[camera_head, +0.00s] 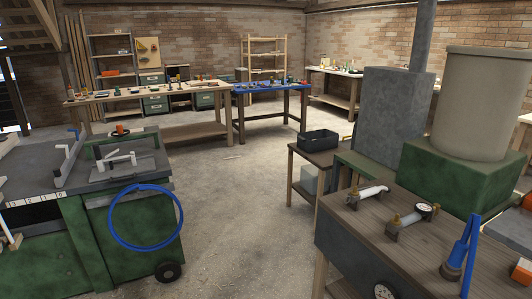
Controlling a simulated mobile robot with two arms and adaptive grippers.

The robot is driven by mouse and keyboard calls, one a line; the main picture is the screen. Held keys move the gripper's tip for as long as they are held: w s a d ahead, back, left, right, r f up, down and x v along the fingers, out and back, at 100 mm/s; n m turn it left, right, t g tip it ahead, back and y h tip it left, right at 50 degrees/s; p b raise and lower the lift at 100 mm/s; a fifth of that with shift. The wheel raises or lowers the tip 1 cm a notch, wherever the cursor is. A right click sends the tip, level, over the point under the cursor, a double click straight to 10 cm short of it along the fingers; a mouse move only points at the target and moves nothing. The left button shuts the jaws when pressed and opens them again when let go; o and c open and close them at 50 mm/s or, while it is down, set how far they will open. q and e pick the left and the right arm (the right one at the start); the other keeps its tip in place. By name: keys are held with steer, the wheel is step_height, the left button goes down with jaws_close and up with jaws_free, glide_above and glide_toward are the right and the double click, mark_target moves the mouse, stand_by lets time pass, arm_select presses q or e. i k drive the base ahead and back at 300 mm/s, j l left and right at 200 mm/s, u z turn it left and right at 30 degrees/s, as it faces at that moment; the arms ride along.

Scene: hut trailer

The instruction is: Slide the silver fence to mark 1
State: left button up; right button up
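The silver fence (70,165) is a grey bar lying across the dark top of a green machine (135,235) at the left. A blue handle shows near its far end. A pale numbered scale strip (34,201) runs along the machine's front edge, left of the fence's near end. Its numbers are too small to read surely, so I cannot tell which one is mark 1. Neither of my grippers is in view.
A blue hoop (146,246) hangs on the machine's side, above a black wheel. A wooden bench (415,225) with gauges and fittings stands at the right. The concrete floor (240,220) between them is clear. Worktables and shelves line the back.

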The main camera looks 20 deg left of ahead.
mark_target(61, 175)
steer(key=i+j+u, duration=0.3)
steer(key=i+u, duration=0.2)
steer(key=i+j+u, duration=0.15)
steer(key=i+u, duration=0.85)
steer(key=i+l+u, duration=0.2)
steer(key=i+u, duration=0.25)
steer(key=k, duration=0.1)
